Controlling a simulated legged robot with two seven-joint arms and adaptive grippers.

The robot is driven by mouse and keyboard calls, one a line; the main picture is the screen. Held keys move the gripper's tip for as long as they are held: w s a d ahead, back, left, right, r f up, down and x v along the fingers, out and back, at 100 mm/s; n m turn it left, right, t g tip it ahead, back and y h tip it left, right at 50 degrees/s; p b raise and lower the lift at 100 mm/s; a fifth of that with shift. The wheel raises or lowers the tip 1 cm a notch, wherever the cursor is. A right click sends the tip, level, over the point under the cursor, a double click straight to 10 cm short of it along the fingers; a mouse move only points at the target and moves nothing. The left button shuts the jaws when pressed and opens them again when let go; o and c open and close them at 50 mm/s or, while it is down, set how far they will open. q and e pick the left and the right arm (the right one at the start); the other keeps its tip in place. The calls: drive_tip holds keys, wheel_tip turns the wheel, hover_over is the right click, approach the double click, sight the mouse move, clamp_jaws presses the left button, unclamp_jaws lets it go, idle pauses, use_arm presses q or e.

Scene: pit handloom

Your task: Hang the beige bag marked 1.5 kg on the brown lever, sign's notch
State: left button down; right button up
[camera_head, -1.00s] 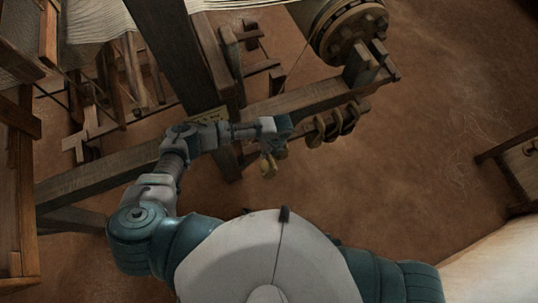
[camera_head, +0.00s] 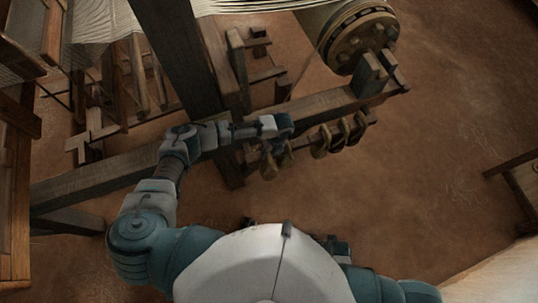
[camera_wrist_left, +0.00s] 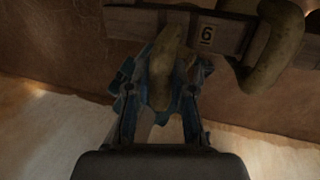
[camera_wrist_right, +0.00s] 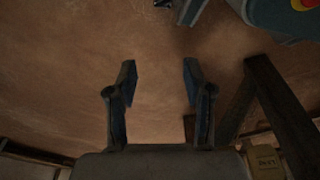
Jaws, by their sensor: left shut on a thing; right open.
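My left gripper (camera_wrist_left: 160,95) is shut on a beige bag (camera_wrist_left: 163,70), seen between its fingers in the left wrist view. The bag's weight mark is not readable. Its top is up against the brown lever (camera_wrist_left: 135,22); I cannot tell whether its loop sits in a notch. In the head view my left gripper (camera_head: 275,145) is at the lever's left part, beside the hung bags. My right gripper (camera_wrist_right: 158,70) is open and empty above the brown floor.
Several bags hang along the lever (camera_head: 345,132) in the head view; one (camera_wrist_left: 275,50) is close right of the held bag. A thick wooden beam (camera_head: 315,107) runs above the lever. The right wrist view shows a dark wooden post (camera_wrist_right: 275,105) and a small tan sign (camera_wrist_right: 265,160).

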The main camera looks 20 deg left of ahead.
use_arm(q)
drive_tip(key=shift+w+a+b, duration=0.4)
drive_tip(key=shift+w+b, duration=0.05)
drive_tip(key=shift+w, duration=0.2)
drive_tip(key=shift+w+a+b, duration=0.6)
drive_tip(key=shift+w+b, duration=0.15)
drive_tip(key=shift+w, duration=0.15)
drive_tip(key=shift+f+b, duration=0.3)
drive_tip(key=shift+f, duration=0.5)
use_arm(e)
wheel_tip(320, 180, up, 8)
drive_tip(key=w, duration=0.2)
drive_tip(key=shift+w+a, duration=0.15)
drive_tip(key=shift+w, duration=0.2)
use_arm(q)
drive_tip(key=shift+s+f, duration=0.15)
drive_tip(key=shift+f, duration=0.15)
drive_tip(key=c, duration=0.9)
unclamp_jaws()
drive_tip(key=shift+c, duration=0.2)
drive_tip(key=shift+f, duration=0.1)
drive_tip(key=v, duration=0.7)
drive_tip(key=shift+r, duration=0.2)
